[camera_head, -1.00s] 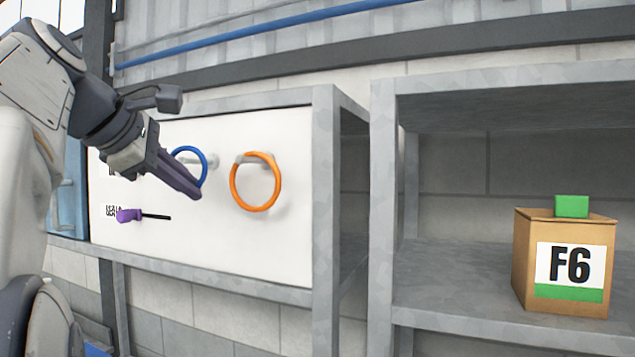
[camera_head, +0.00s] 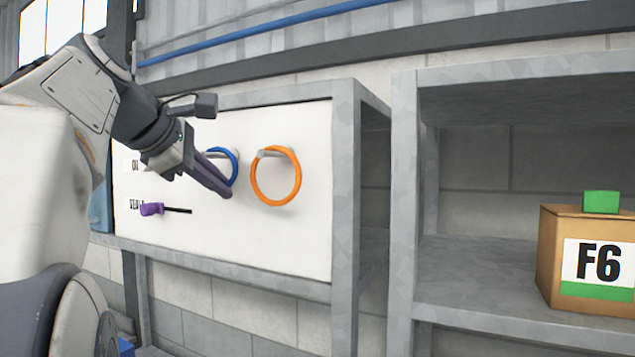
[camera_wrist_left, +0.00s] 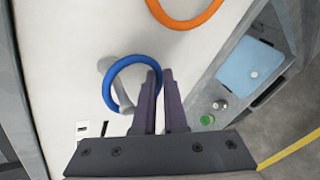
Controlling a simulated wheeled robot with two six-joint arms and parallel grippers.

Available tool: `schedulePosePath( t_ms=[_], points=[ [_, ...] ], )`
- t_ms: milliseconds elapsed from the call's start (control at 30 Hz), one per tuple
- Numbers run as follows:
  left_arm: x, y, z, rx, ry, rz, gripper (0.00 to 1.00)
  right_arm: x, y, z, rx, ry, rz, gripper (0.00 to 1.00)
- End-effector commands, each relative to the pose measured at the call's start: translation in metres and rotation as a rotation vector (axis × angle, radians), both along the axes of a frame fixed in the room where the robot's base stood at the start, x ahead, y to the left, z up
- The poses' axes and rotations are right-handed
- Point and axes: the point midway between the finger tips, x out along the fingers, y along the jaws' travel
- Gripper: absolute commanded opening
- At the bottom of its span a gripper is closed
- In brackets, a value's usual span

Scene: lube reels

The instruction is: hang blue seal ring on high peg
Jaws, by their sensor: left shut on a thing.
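The blue seal ring (camera_head: 236,165) is at the white board, and it also shows in the left wrist view (camera_wrist_left: 109,88). My left gripper (camera_head: 227,192) is shut on the ring's edge; its dark purple fingers (camera_wrist_left: 160,75) partly cover the ring. A grey peg (camera_wrist_left: 105,66) sticks out of the board at the ring. The ring overlaps this peg in the wrist view, but I cannot tell for sure whether it is around it. My right gripper is not in view.
An orange ring (camera_head: 298,178) hangs on a peg (camera_head: 272,153) to the right. A purple-handled screwdriver (camera_head: 152,209) is lower left on the white board (camera_head: 250,235). A grey shelf (camera_head: 480,290) at right holds a box marked F6 (camera_head: 552,255) with a green block (camera_head: 602,202).

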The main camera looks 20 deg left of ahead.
Motion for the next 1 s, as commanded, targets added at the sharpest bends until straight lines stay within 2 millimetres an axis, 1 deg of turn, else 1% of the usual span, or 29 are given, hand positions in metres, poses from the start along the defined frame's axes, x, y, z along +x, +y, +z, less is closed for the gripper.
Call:
schedulePosePath(
  t_ms=[133, 200, 233, 600, 733, 867, 1000],
  points=[
    [0.0, 0.0, 0.0, 0.0, 0.0, 0.0, 0.0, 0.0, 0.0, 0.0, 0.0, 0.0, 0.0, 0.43],
    [0.0, 0.0, 0.0, 0.0, 0.0, 0.0, 0.32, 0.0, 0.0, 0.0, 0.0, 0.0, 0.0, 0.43],
    [0.0, 0.0, 0.0, 0.0, 0.0, 0.0, 0.44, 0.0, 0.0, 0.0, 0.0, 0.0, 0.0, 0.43],
    [0.0, 0.001, 0.002, 0.003, -0.007, 0.003, 0.44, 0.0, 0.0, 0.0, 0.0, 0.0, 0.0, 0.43],
    [-0.004, 0.002, 0.005, 0.004, -0.01, 0.006, 0.44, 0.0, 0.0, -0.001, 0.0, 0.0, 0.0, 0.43],
    [-0.019, 0.003, 0.015, 0.007, -0.012, 0.01, 0.44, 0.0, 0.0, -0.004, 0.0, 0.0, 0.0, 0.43],
    [-0.043, 0.005, 0.029, 0.008, -0.009, 0.013, 0.44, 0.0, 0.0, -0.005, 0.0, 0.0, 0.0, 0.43]
  ],
)
